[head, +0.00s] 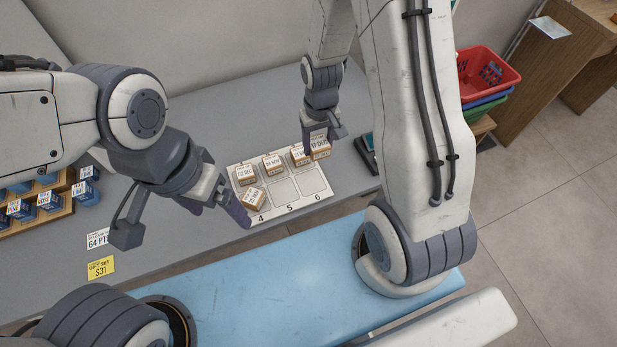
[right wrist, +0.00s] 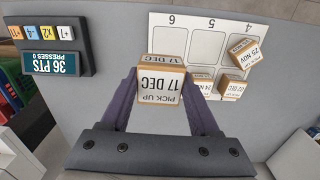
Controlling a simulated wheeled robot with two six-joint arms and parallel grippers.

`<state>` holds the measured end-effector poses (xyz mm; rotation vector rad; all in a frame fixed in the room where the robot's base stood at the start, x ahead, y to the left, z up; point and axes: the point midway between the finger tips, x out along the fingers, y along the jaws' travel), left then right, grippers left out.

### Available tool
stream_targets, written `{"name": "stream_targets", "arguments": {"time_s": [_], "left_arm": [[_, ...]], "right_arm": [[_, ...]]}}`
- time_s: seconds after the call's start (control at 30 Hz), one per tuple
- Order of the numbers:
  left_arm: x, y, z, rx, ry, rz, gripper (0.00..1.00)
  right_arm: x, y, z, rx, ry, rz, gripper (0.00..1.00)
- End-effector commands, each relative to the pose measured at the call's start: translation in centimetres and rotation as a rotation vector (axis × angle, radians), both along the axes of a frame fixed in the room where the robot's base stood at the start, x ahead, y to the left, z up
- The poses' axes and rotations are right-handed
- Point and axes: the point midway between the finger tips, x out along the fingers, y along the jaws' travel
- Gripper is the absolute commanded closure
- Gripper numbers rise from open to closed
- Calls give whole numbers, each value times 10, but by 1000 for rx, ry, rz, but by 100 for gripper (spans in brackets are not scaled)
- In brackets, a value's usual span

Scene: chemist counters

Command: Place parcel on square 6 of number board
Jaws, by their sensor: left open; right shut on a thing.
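A parcel marked 17 DEC (head: 319,146) is in my right gripper (head: 320,130); the right wrist view shows this parcel (right wrist: 160,80) between the purple fingers. It is over the far right part of the number board (head: 281,213). Square 6 (head: 313,181) looks bare, as does square 5 (head: 284,191). In the right wrist view, square 6 (right wrist: 174,44) lies beyond the held parcel. A parcel (head: 253,197) sits turned askew on square 4. My left gripper (head: 235,208) is open beside it, at the board's left edge.
Along the board's back row stand a 02 DEC parcel (head: 246,174), another parcel (head: 272,165) and one partly hidden parcel (head: 298,157). A dark points device (right wrist: 55,62) is beside the board. Blue boxes (head: 50,201) fill a wooden rack at left.

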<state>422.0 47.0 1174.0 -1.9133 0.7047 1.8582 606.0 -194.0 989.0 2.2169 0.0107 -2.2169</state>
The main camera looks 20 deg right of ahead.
Motion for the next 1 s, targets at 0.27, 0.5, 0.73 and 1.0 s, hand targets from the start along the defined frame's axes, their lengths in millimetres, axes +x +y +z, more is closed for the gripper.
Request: {"name": "stream_targets", "arguments": {"time_s": [0.27,0.5,0.73,1.0], "left_arm": [[-1,0,-101,1,2,-1,8],[-1,0,-150,1,1,-2,8],[-1,0,-161,1,1,-2,8],[0,0,-160,1,1,-2,8]], "right_arm": [[-37,-43,-24,-1,-8,0,97],[-74,-60,-31,-1,-5,14,97],[-84,-59,-34,1,2,26,97],[-46,-19,-65,1,7,35,97]]}}
